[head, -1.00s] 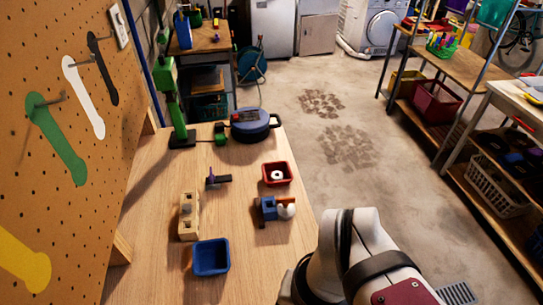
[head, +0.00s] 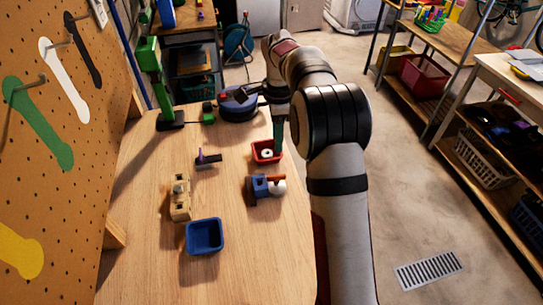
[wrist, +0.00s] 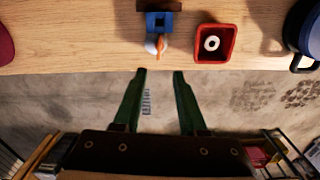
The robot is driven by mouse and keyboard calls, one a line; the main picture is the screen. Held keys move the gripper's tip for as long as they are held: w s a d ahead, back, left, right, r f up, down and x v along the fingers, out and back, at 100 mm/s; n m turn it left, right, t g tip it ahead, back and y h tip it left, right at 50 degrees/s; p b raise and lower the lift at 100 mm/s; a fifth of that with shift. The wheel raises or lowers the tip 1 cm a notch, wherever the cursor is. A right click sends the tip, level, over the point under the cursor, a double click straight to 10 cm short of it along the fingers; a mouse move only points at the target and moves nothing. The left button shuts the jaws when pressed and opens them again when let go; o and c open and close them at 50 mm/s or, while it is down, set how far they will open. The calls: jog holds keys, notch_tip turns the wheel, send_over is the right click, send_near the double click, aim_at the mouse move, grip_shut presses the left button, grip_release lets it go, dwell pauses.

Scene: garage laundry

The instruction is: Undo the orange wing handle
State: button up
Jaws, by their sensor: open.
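The orange wing handle (head: 277,178) sits on a small blue block fixture (head: 261,186) near the table's right edge, with a white rounded part (head: 278,187) beside it. In the wrist view the orange handle (wrist: 161,46) stands edge-on, with the blue block (wrist: 159,22) just beyond it. My gripper (wrist: 160,72) is open and empty; its green fingers point at the handle but appear apart from it. In the head view a dark green finger (head: 277,128) shows by the red bin, and my arm hides the rest of the gripper.
A red bin (head: 257,157) holding a white ring (head: 267,153) stands close behind the fixture. A blue bin (head: 204,249), a wooden block (head: 180,198) and a small purple-and-dark part (head: 207,160) lie left. A round blue container (head: 237,107) stands at the far end. Bare wood surrounds them.

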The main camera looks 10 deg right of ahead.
aim_at(277, 176)
notch_tip(277, 176, down, 14)
dwell(0.3)
grip_shut()
